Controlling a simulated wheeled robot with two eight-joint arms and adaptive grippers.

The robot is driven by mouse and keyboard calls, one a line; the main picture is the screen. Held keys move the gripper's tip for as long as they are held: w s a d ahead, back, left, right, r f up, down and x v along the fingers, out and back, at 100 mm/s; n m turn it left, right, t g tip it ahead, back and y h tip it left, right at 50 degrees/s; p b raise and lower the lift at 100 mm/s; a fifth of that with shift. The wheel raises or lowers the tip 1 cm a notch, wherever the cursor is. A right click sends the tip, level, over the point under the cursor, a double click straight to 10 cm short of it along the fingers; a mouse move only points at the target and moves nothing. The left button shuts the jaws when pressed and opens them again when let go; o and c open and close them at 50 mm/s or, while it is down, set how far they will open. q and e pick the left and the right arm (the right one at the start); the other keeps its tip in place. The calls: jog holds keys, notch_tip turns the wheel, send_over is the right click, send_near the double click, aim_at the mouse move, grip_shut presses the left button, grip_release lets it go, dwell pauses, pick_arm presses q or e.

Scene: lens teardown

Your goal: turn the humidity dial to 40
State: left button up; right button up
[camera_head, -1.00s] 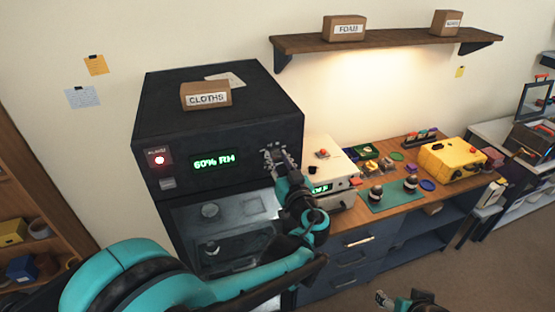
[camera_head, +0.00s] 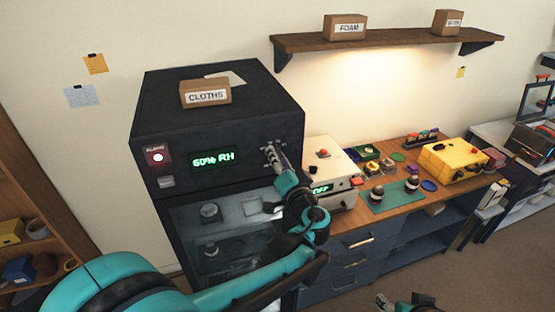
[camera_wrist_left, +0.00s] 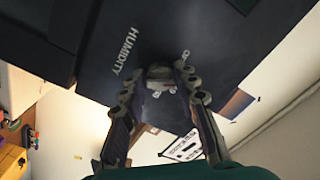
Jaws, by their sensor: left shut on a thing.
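The dark cabinet (camera_head: 170,110) stands at left with a green display (camera_head: 213,160) that reads 60% RH. The humidity dial (camera_wrist_left: 160,74) is a small grey knob on the cabinet's front, beside the word HUMIDITY in the left wrist view. My left gripper (camera_head: 272,152) is at the upper right of the cabinet front, with its fingers shut on the dial. In the head view the gripper hides most of the dial. My right gripper (camera_head: 383,301) is at the bottom edge, apart from everything, and its fingers are too small to judge.
A red alarm light (camera_head: 158,157) glows left of the display. A CLOTHS box (camera_head: 205,92) sits on top of the cabinet. A white device (camera_head: 330,165) stands close to its right, on a wooden bench (camera_head: 355,221) with small parts and a yellow case (camera_head: 452,158).

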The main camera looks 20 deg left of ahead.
pick_arm(q)
jog(key=shift+m+b, duration=0.6)
jog(key=shift+m, duration=4.3)
jog(key=o, duration=1.1)
jog(key=v, duration=1.2)
